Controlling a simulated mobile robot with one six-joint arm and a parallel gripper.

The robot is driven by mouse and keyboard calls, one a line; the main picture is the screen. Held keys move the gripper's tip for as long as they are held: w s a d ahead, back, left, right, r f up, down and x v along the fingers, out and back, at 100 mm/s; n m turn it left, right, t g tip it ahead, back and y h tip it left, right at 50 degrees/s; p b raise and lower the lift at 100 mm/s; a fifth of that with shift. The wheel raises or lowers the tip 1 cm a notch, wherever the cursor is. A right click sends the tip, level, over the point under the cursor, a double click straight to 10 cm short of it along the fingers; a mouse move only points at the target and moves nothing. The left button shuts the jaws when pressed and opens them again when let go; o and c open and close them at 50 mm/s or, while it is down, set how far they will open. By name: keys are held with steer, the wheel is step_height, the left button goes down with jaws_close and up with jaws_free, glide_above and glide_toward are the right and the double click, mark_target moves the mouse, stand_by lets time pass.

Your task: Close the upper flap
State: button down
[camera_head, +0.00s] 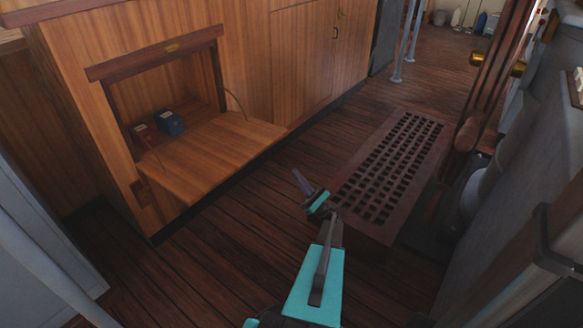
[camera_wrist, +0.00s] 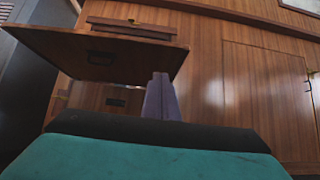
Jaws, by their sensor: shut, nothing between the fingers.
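The upper flap (camera_head: 208,158) is a wooden panel folded down on the left cabinet. It stands out about level below a framed opening, held by a thin stay at each side. In the wrist view the flap (camera_wrist: 60,48) shows its underside, with a dark handle on it. My gripper (camera_head: 307,190) is shut and empty, in the air over the floor to the right of the flap and apart from it. Its purple fingers (camera_wrist: 161,92) lie together in the wrist view, with the flap to their upper left.
A blue box (camera_head: 170,123) and a red box (camera_head: 143,134) stand in the opening behind the flap. A dark wooden grating platform (camera_head: 370,205) lies to the right of my gripper. Plank floor (camera_head: 235,215) is clear between cabinet and grating. Grey consoles line the right side.

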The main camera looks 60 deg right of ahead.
steer(key=s+r+b+x, duration=0.1)
steer(key=b+x, duration=0.3)
steer(key=x, duration=0.8)
steer(key=shift+s+r, duration=0.25)
steer(key=shift+r, duration=0.45)
steer(key=shift+r, duration=0.1)
